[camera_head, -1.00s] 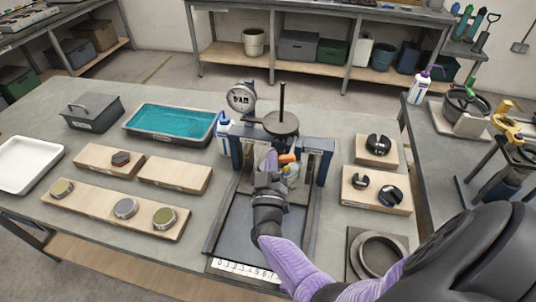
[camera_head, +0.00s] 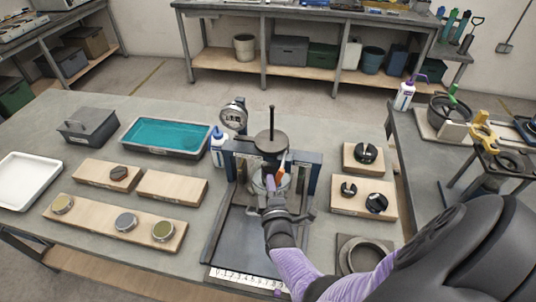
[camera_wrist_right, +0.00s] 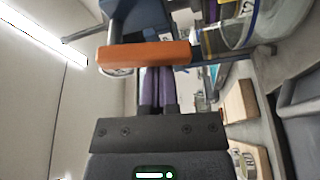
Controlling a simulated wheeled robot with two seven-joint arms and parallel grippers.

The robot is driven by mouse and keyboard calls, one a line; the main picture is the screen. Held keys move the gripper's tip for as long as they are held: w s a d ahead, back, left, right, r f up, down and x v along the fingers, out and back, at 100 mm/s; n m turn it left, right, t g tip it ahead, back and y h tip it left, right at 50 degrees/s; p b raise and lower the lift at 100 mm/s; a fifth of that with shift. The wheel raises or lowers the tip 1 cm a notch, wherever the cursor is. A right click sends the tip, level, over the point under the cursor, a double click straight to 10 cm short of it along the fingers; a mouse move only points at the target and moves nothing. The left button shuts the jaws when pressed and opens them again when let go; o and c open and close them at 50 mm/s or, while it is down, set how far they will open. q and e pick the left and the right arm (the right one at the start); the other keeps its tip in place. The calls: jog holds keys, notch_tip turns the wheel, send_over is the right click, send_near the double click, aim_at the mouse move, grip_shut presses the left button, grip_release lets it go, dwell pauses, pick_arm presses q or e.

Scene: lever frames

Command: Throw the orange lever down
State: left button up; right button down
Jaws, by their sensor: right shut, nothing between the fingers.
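The orange lever (camera_head: 282,169) is a small orange bar on the front of the grey press-like device (camera_head: 271,142), and it looks steeply tilted in the head view. In the right wrist view the orange lever (camera_wrist_right: 150,55) is a blocky bar lying across the picture at the fingertips. My right gripper (camera_head: 271,183) is shut and empty, just below and beside the lever. Its purple fingers (camera_wrist_right: 158,82) end at the lever's edge in the wrist view; I cannot tell whether they press on it. My left gripper is out of view.
A blue-capped bottle (camera_head: 218,150) and a dial gauge (camera_head: 235,115) stand left of the device. Wooden boards with black knobs (camera_head: 376,202) lie at right, and a teal tray (camera_head: 165,137) is at left. A ruler strip (camera_head: 243,277) marks the device's front edge.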

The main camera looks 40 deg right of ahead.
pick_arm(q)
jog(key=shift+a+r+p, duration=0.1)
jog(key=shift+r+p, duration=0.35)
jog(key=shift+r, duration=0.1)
pick_arm(e)
jog(key=shift+s+d+f+n+g, duration=0.1)
jog(key=shift+s+n+g, duration=0.05)
jog(key=shift+n, duration=0.4)
jog(key=shift+s+d+f+n+g, duration=0.1)
jog(key=shift+n+g, duration=0.05)
jog(key=shift+n, duration=0.4)
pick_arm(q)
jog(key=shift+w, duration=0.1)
